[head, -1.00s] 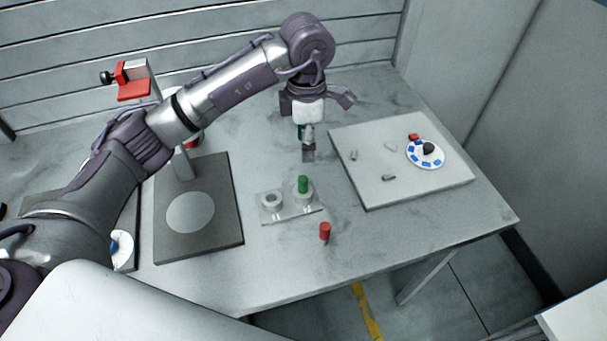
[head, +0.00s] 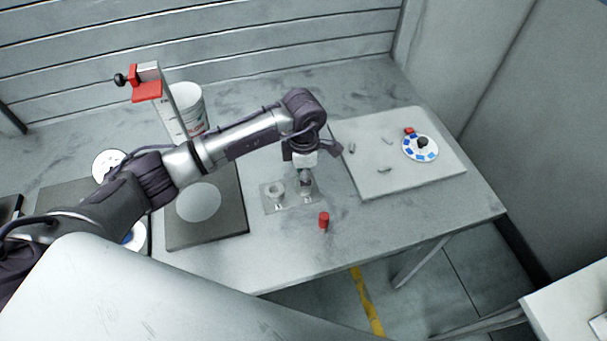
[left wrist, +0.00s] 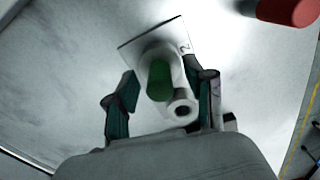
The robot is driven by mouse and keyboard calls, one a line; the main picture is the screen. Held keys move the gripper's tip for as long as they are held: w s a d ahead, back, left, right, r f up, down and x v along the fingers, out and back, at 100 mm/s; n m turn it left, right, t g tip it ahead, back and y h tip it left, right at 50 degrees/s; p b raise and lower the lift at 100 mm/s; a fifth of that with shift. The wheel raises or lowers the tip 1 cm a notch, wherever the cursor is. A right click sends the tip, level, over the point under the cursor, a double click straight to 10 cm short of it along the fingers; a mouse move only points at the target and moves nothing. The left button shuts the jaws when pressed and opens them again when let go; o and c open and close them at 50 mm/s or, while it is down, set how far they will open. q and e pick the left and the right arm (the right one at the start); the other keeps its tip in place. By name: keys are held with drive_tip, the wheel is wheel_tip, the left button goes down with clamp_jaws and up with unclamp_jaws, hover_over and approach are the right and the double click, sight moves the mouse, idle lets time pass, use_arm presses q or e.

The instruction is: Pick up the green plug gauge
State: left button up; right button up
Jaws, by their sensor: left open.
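The green plug gauge (left wrist: 158,80) stands between the two spread fingers of my left gripper (left wrist: 166,90) in the left wrist view, with a gap visible on the left side. Whether the right finger touches it I cannot tell. In the head view my left gripper (head: 306,184) points down over the right end of a small pale plate (head: 292,209) and hides the gauge there. An empty ring (head: 276,189) sits on the plate's left end; a ring with a dark hole also shows in the left wrist view (left wrist: 181,109). My right gripper is not in view.
A red plug (head: 324,220) stands in front of the plate. A dark-based stand (head: 208,232) with a red clamp (head: 146,91) is to the left, a white tub (head: 188,105) behind. A grey board (head: 379,182) with small parts and a blue-marked disc (head: 420,158) lies right.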

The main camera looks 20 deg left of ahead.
use_arm(q)
clamp_jaws()
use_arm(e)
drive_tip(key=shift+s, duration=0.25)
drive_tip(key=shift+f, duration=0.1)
